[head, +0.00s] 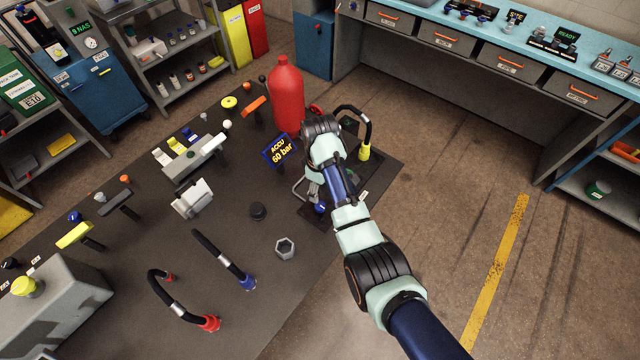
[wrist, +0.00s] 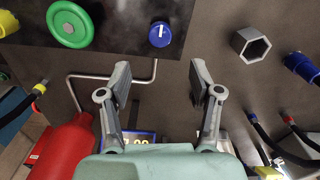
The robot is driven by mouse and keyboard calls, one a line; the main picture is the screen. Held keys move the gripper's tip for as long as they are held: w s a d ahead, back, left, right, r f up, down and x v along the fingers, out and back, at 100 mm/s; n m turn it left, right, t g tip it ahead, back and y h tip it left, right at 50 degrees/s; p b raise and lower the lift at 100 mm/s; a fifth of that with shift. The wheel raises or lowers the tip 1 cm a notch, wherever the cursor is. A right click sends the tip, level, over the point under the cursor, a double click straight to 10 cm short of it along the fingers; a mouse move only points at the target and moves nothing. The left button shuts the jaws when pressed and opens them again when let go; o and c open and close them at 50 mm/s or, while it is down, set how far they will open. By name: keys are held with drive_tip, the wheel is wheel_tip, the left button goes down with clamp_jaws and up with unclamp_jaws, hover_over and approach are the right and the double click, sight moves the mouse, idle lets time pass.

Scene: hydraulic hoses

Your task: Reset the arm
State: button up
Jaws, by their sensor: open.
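My gripper (head: 316,194) is at the right part of the dark workbench (head: 150,240), above the panel beside the red accumulator. In the wrist view its two fingers (wrist: 161,82) are spread apart with nothing between them. A blue knob (wrist: 159,34) lies beyond the fingertips; it also shows just below the gripper in the head view (head: 320,208). A green handwheel (wrist: 70,24) is to its left in the wrist view. My arm hides part of the panel in the head view.
The red accumulator (head: 286,95) and the "ACCU 60 bar" display (head: 280,151) stand close to the arm. A yellow-ended hose (head: 366,130) curves behind it. Blue-ended (head: 222,258) and red-ended hoses (head: 180,308) and a hex nut (head: 285,248) are on the bench. The floor at right is clear.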

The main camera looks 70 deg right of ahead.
drive_tip(key=shift+r, duration=0.85)
drive_tip(key=shift+w, duration=0.1)
drive_tip(key=w+a+r+t+h, duration=0.2)
drive_tip(key=w+a+t, duration=0.1)
drive_tip(key=w+a, duration=0.7)
drive_tip(key=w+a+r+n+t, duration=0.1)
drive_tip(key=a+r+t, duration=0.3)
drive_tip(key=a, duration=0.8)
drive_tip(key=a+r+t, duration=0.3)
drive_tip(key=a+r, duration=0.4)
drive_tip(key=a, duration=0.6)
drive_tip(key=s+a+r+t+y, duration=0.2)
drive_tip(key=s+a+r, duration=0.25)
drive_tip(key=a, duration=0.25)
wheel_tip(320, 180, up, 20)
drive_tip(key=p, duration=1.8)
drive_tip(key=shift+a+f+t, duration=0.2)
drive_tip(key=shift+a+t, duration=0.05)
drive_tip(key=shift+t, duration=0.15)
